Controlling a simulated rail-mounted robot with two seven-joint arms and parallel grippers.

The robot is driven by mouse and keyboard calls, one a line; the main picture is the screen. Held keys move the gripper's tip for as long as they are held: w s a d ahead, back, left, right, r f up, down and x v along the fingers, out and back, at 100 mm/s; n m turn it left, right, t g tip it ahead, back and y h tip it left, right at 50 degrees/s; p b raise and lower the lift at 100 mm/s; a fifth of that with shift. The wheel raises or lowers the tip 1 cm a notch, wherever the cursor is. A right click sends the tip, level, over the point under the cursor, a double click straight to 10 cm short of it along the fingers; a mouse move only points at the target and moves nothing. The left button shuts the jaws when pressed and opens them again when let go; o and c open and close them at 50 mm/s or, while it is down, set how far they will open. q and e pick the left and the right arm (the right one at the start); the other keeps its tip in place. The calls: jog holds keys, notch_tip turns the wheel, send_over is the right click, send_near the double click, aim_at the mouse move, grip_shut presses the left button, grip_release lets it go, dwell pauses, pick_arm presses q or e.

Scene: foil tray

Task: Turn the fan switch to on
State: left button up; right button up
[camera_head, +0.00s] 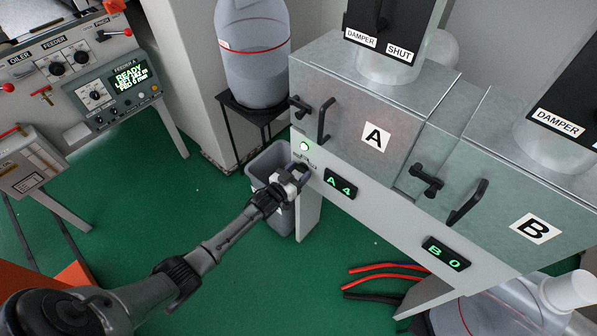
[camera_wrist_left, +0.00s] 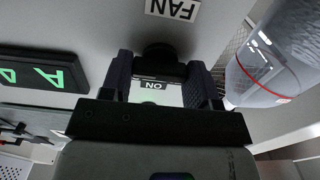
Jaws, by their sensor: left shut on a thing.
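The fan switch is a dark knob on the pale front panel below box A. In the left wrist view the knob (camera_wrist_left: 158,58) sits between my two fingers, under an upside-down FAN label (camera_wrist_left: 172,9). An upside-down ON label (camera_wrist_left: 152,85) shows between the fingers, with a greenish glow beside it. In the head view my left gripper (camera_head: 297,173) is at the panel, shut on the knob, and largely hides it. A round light (camera_head: 304,146) just above is lit whitish green. The knob's exact angle is hard to tell. My right gripper is not in view.
Box A (camera_head: 345,85) has black handles above the gripper. Displays A 4 (camera_head: 340,184) and B 0 (camera_head: 446,253) are on the panel. A grey bin (camera_head: 266,163) stands just behind the gripper. A large bottle (camera_head: 252,50) is on a black stand. Green floor is clear at left.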

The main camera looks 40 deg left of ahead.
pick_arm(q)
jog(key=o, duration=0.9)
jog(key=shift+s, duration=0.1)
jog(key=shift+s, duration=0.25)
jog(key=s+p, duration=0.2)
jog(key=s, duration=1.1)
jog(key=shift+s+a+p, duration=0.1)
jog(key=shift+p, duration=0.25)
